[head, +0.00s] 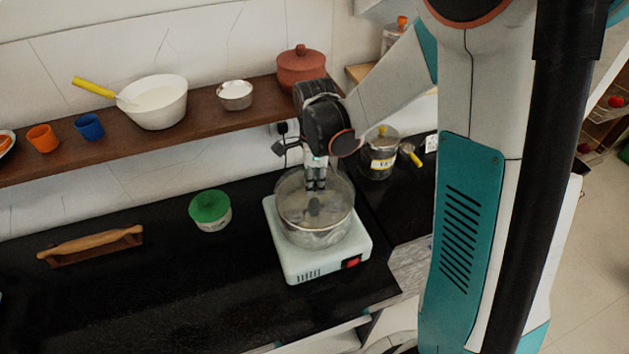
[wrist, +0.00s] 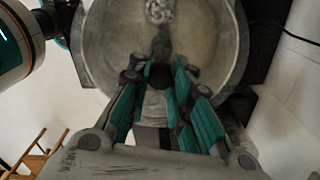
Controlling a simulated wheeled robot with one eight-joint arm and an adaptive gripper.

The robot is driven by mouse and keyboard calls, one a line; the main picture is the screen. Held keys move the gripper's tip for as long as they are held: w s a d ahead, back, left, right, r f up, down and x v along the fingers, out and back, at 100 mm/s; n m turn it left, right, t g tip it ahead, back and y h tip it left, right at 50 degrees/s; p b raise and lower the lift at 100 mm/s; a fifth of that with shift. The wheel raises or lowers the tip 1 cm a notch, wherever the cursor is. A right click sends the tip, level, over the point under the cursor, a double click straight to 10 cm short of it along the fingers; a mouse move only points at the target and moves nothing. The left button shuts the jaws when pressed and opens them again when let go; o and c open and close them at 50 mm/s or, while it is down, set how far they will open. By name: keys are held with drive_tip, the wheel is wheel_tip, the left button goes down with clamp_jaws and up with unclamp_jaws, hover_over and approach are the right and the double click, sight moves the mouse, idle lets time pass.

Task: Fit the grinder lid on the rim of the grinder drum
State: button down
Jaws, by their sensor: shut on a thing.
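The grinder drum (head: 316,239) is a round metal pot standing on a white base (head: 305,267) with a red switch. The grinder lid (head: 337,191) is a clear, round cover at the top of the drum. My gripper (head: 316,184) points down over the drum and is shut on the lid's dark knob, which shows between the teal finger pads (wrist: 160,76) in the wrist view. The see-through lid (wrist: 212,62) fills the upper middle there. A dark piece inside the drum shows through it. I cannot tell whether the lid's edge touches the drum's rim all round.
A green-lidded bowl (head: 210,210) and a rolling pin (head: 90,245) lie on the black counter to the left. A steel pot (head: 379,158) stands behind right. The wooden shelf (head: 120,143) behind holds a white bowl (head: 157,103) and a clay pot (head: 301,70).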

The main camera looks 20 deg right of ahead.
drive_tip(key=shift+f+b, duration=0.7)
drive_tip(key=shift+b, duration=0.15)
idle(0.6)
drive_tip(key=c, duration=0.8)
unclamp_jaws()
drive_tip(key=shift+r, duration=0.1)
drive_tip(key=shift+r+p, duration=2.05)
drive_tip(key=shift+r, duration=1.05)
